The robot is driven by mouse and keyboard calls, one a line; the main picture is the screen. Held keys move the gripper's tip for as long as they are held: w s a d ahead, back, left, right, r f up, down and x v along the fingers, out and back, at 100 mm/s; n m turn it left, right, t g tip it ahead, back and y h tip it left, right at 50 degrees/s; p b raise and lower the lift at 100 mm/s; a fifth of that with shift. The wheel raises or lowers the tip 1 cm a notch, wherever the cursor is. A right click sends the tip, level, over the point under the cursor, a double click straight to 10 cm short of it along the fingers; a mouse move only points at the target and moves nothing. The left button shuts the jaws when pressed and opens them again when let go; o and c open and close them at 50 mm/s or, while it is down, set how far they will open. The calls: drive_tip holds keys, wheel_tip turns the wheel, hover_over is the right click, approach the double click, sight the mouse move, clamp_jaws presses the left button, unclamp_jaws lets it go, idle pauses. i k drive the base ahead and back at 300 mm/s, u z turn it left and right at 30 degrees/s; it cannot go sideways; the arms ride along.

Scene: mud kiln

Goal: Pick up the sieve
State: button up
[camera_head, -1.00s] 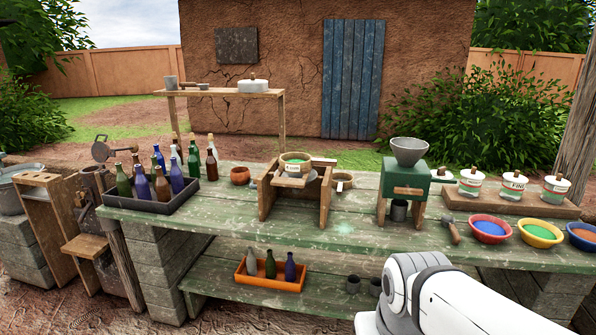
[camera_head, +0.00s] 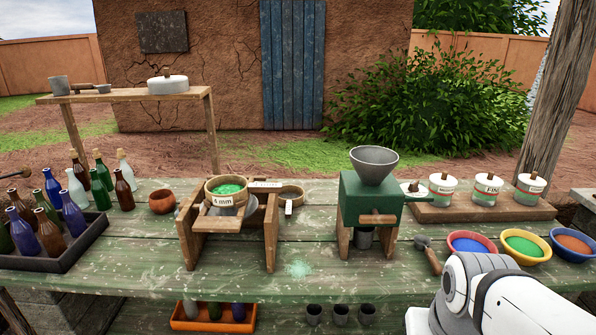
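A round wooden sieve (camera_head: 226,200) sits on a wooden stand (camera_head: 192,242) in the middle of the bench. It holds green grains, and its front label seems to read "4 mm". A second round, sieve-like wooden frame (camera_head: 291,192) lies on the bench just behind and right of the stand, partly hidden by it. A white label (camera_head: 265,184) shows beside it. My white arm is at the lower right, in front of the bench and apart from both. My gripper is out of view.
A green mill (camera_head: 365,199) with a grey hopper stands right of the stand. A trowel (camera_head: 428,256), colored bowls (camera_head: 524,245) and lidded jars (camera_head: 486,190) are farther right. A bottle crate (camera_head: 85,243) is at left. The bench front (camera_head: 130,275) is mostly clear.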

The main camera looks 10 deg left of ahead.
sight(222, 191)
drive_tip(key=u, duration=0.2)
drive_tip(key=i, duration=1.25)
drive_tip(key=u, duration=0.85)
